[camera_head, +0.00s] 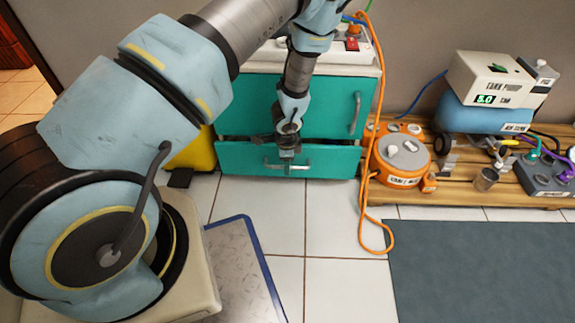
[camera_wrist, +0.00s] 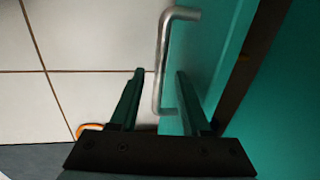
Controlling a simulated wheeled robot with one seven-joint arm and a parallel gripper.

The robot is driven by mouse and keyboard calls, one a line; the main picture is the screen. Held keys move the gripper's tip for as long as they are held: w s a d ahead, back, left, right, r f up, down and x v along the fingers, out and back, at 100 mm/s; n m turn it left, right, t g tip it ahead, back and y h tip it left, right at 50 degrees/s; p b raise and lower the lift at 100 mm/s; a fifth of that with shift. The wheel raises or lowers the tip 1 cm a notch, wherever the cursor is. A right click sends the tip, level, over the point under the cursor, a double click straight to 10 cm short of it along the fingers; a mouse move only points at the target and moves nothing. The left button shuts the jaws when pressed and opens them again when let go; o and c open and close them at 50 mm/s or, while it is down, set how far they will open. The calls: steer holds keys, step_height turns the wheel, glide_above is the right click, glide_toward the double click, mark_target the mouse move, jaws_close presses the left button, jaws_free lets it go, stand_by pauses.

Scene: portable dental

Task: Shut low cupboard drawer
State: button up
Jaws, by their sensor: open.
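The low drawer (camera_head: 237,160) is the bottom teal front of the cupboard (camera_head: 330,108). It stands a little open, with a dark gap along its top edge. Its metal bar handle (camera_head: 305,168) is partly behind my gripper (camera_head: 288,150) in the head view. In the wrist view the drawer front (camera_wrist: 215,50) lies right of the handle (camera_wrist: 161,60), and a dark gap separates it from the cupboard body. My gripper (camera_wrist: 159,73) is open, its two fingers on either side of the handle in the picture. I cannot tell whether they touch it.
An orange cable (camera_head: 366,200) hangs beside the cupboard's right side down to the floor. A wooden pallet (camera_head: 462,183) with an orange canister (camera_head: 383,160) and a tank pump (camera_head: 490,100) stands to the right. White floor tiles (camera_head: 325,240) before the drawer are clear.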

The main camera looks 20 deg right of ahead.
jaws_close()
stand_by(0.4)
stand_by(1.1)
